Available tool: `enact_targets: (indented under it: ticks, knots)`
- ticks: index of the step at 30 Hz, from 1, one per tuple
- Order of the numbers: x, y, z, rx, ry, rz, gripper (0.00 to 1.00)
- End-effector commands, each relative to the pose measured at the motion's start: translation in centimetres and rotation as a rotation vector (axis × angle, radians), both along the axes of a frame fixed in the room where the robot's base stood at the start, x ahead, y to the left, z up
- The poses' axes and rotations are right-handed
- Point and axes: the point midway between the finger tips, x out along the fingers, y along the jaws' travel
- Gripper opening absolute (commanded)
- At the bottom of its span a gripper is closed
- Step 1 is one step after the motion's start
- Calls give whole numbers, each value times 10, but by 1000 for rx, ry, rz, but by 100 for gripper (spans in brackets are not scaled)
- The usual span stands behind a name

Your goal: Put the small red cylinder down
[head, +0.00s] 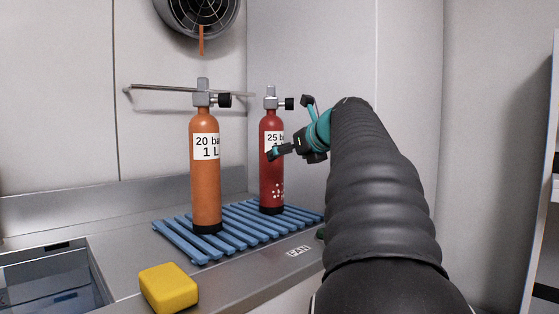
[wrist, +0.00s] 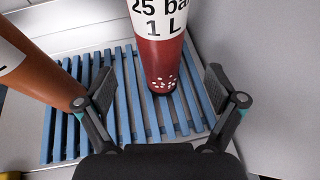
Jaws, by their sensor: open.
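The small red cylinder (head: 271,178) stands upright on a blue slatted rack (head: 182,241) in the head view. It has a white label, a grey valve and a black knob. In the wrist view the red cylinder (wrist: 162,64) stands on the slats, its top cut off by the frame. My gripper (head: 288,128) is beside the cylinder, to its right in the head view. In the wrist view my gripper (wrist: 160,85) is open, its fingers spread apart with the cylinder ahead between them. I see no finger touching it.
An orange cylinder (head: 205,178) stands on the rack left of the red one; it also shows in the wrist view (wrist: 35,70). A yellow block (head: 168,288) lies on the counter in front. A metal rail (head: 165,88) runs along the wall behind. A fan (head: 203,14) hangs above.

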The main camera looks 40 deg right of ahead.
Motion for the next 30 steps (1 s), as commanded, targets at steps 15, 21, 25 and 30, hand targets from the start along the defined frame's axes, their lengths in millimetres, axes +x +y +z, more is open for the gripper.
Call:
enact_targets:
  ticks: [15, 21, 25, 30]
  knots:
    - [-25, 2, 10, 1, 0, 1, 93]
    - [-25, 2, 10, 1, 0, 1, 93]
    - [-25, 2, 10, 1, 0, 1, 93]
    - [-24, 4, 10, 1, 0, 4, 93]
